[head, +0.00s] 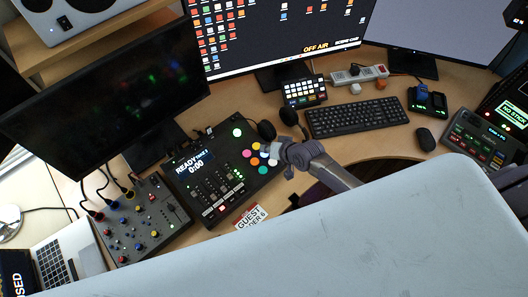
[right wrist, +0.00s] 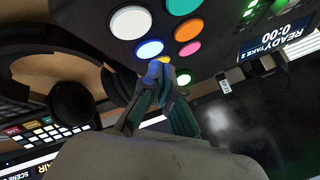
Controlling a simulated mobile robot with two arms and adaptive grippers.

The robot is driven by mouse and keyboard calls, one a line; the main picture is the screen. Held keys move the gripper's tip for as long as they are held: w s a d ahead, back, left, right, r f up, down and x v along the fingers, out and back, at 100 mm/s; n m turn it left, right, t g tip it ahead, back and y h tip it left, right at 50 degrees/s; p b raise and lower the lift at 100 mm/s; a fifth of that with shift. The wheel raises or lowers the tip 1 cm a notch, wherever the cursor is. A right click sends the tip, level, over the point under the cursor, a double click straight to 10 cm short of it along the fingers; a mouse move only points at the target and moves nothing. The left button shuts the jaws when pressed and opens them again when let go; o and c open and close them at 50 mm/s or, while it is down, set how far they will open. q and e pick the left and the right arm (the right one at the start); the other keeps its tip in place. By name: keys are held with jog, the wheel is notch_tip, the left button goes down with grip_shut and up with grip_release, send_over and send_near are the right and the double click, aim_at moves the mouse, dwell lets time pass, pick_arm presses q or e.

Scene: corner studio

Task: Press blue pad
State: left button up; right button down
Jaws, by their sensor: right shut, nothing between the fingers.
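The control deck (head: 215,160) carries a cluster of round coloured pads, with yellow (head: 255,146) and teal (head: 262,169) ones clear in the head view. My right gripper (head: 283,153) is shut and empty, low beside the right edge of this cluster. In the right wrist view its fingertips (right wrist: 163,76) overlap a small blue patch (right wrist: 151,69), likely the blue pad, mostly hidden by the fingers. I cannot tell whether the fingertips touch a pad. My left gripper is out of view.
Headphones (right wrist: 75,100) lie close to the gripper, beside the deck. A knob mixer (head: 140,222) stands left of the deck. A small button panel (head: 304,92), keyboard (head: 357,117) and mouse (head: 425,139) are behind and right. A guest card (head: 250,217) lies at the desk's front.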

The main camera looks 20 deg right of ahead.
aim_at(266, 155)
notch_tip(266, 155, up, 6)
jog(key=p, duration=0.5)
jog(key=shift+p, duration=0.4)
dwell(0.3)
